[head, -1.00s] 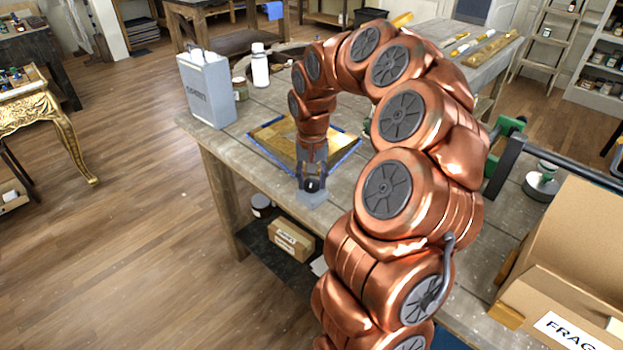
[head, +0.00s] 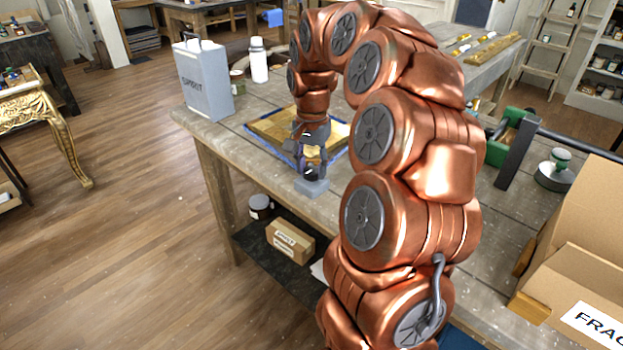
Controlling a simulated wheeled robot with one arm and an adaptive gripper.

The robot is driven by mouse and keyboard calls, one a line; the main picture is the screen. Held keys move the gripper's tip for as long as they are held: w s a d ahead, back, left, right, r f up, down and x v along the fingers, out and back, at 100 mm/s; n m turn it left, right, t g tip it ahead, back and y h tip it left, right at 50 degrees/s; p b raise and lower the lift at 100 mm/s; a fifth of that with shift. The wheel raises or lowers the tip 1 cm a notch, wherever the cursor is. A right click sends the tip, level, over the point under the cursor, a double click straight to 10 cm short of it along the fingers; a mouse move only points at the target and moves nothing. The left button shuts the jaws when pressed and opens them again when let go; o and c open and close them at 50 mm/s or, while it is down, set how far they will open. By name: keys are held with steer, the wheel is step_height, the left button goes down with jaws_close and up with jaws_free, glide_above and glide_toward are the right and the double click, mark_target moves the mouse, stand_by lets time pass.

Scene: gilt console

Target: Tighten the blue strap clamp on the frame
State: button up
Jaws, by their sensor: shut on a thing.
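The gold frame (head: 268,128) lies on the workbench with a blue strap (head: 283,156) around its outer edge. A grey clamp block (head: 312,187) sits at the frame's near corner, at the bench's front edge, with a dark knob on it. My gripper (head: 311,172) points down over the block and is shut on the dark knob. My fingers and wrist partly cover the knob and the near corner.
A grey spirit can (head: 207,88) and a white bottle (head: 258,62) stand at the back left of the workbench (head: 215,135). A gilt console (head: 52,125) stands far left.

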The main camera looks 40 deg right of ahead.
mark_target(311, 170)
steer(key=shift+f+m+b, duration=0.2)
steer(key=shift+m+b, duration=0.95)
steer(key=shift+m, duration=0.05)
steer(key=shift+r+m+b, duration=0.2)
steer(key=shift+m+b, duration=0.5)
steer(key=shift+m, duration=0.1)
steer(key=o, duration=1.1)
steer(key=shift+o, duration=0.2)
steer(key=shift+r, duration=0.2)
steer(key=shift+r, duration=3.6)
steer(key=shift+a, duration=0.1)
